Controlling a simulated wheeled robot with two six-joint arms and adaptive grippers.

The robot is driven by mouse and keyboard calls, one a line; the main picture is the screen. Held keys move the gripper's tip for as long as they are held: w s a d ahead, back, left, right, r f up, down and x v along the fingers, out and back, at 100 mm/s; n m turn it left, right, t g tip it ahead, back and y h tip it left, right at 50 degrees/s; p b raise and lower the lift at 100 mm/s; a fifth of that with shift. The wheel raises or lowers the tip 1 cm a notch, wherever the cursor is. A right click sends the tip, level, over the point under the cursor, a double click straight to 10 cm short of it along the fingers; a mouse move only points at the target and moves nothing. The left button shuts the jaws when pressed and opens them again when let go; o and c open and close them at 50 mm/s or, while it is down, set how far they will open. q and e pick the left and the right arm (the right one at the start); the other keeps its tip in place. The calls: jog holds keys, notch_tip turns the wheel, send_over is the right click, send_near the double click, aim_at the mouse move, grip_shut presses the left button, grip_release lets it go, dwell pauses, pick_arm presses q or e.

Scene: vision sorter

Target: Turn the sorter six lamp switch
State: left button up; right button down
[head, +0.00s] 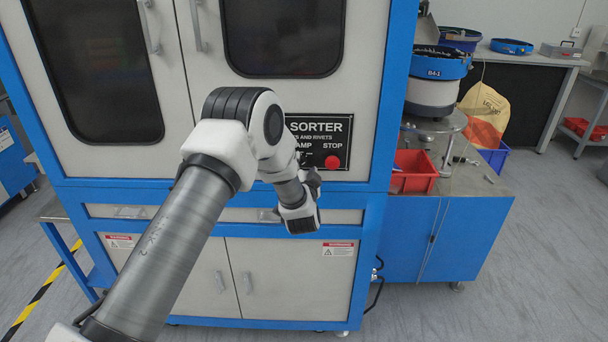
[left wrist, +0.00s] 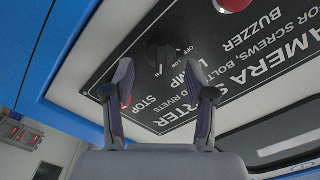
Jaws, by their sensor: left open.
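The lamp switch is a black rotary knob (left wrist: 160,56) on the black label panel, with OFF and LOW marks beside it and the word LAMP below. In the left wrist view it sits just beyond and between the two fingertips of my left gripper (left wrist: 160,82). The fingers are apart, with nothing between them; I cannot tell whether they touch the knob. In the head view my left gripper (head: 312,180) is at the lower part of the panel (head: 340,128), and my arm hides the switch. My right gripper is not in view.
The red STOP button (head: 332,162) is close to my left gripper; one finger partly covers it in the left wrist view (left wrist: 126,101). A red button (left wrist: 232,4) is by the BUZZER label. A red bin (head: 414,178) stands on the side bench at right.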

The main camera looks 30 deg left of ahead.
pick_arm(q)
jog(key=v, duration=1.1)
jog(key=shift+s, duration=0.1)
jog(key=s+d+f+m+g+h, duration=0.1)
jog(key=s+d+f+g+h, duration=0.2)
jog(key=s+f, duration=0.7)
jog(key=s+d+f+m+g+h, duration=0.1)
jog(key=s+d+f+g+h, duration=0.35)
jog(key=f, duration=0.95)
jog(key=s+d+f+n+g, duration=0.1)
jog(key=s+g, duration=0.1)
jog(key=s, duration=0.5)
jog(key=s+d+f+n+g+h, duration=0.1)
jog(key=s+d+f+n+g, duration=0.1)
jog(key=s, duration=0.5)
jog(key=s+d+f+n+g+h, duration=0.1)
jog(key=s+g, duration=0.3)
jog(key=s, duration=0.4)
jog(key=shift+d+f+n, duration=0.45)
jog(key=shift+f+n, duration=0.15)
jog(key=shift+f, duration=0.15)
